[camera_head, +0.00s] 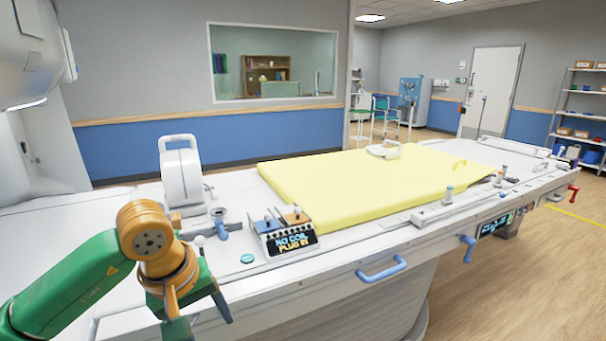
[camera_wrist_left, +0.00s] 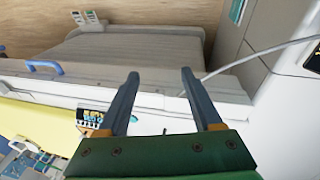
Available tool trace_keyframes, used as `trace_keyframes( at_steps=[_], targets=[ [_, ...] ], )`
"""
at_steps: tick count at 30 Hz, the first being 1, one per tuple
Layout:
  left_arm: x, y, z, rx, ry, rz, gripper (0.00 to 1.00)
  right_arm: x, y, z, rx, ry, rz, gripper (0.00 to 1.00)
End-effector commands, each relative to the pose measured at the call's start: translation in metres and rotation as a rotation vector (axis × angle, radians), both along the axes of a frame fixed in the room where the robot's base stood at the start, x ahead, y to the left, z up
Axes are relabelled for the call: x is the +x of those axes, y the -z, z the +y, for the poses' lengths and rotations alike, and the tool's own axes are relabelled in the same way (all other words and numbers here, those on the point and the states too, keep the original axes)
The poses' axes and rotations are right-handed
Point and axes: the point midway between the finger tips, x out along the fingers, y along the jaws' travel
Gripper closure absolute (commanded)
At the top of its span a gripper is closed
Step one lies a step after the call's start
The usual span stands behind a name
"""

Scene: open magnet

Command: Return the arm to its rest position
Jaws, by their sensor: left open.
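My left arm, green with orange joints, reaches in from the lower left of the head view. Its left gripper (camera_head: 200,315) hangs over the near edge of the white patient table (camera_head: 345,288), in front of the "NO COIL PLUG IN" box. In the left wrist view the two grey fingers of the left gripper (camera_wrist_left: 160,74) are apart, with nothing between them. The table's white edge (camera_wrist_left: 155,101) shows behind them. My right arm and gripper are not in view.
The coil plug box (camera_head: 287,238) stands on the table right of my arm. A white coil (camera_head: 181,178) stands behind it. A yellow mat (camera_head: 365,185) covers the table's middle. A blue handle (camera_head: 382,270) juts from the near side. The floor at the lower right (camera_head: 520,300) is clear.

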Motion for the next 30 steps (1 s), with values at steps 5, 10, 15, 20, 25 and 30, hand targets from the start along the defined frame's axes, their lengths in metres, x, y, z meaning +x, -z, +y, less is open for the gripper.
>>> trace_keyframes(
  at_steps=[5,10,15,20,25,30],
  targets=[
    [-0.007,0.025,-0.048,-0.264,-0.083,0.143,0.33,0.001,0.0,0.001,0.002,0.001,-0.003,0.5],
    [-0.015,0.042,-0.119,-0.704,-0.327,0.449,0.33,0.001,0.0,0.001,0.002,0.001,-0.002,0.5],
    [0.029,0.058,-0.167,-1.41,-1.114,1.178,0.33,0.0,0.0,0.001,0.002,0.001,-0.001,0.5],
    [0.077,0.169,-0.104,1.65,1.903,-1.637,0.33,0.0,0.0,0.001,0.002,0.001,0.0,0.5],
    [0.04,0.299,-0.04,1.095,1.623,-1.15,0.33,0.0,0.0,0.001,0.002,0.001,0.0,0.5],
    [-0.053,0.408,0.005,0.718,1.343,-0.721,0.33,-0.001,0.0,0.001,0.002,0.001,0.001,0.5]
  ],
)
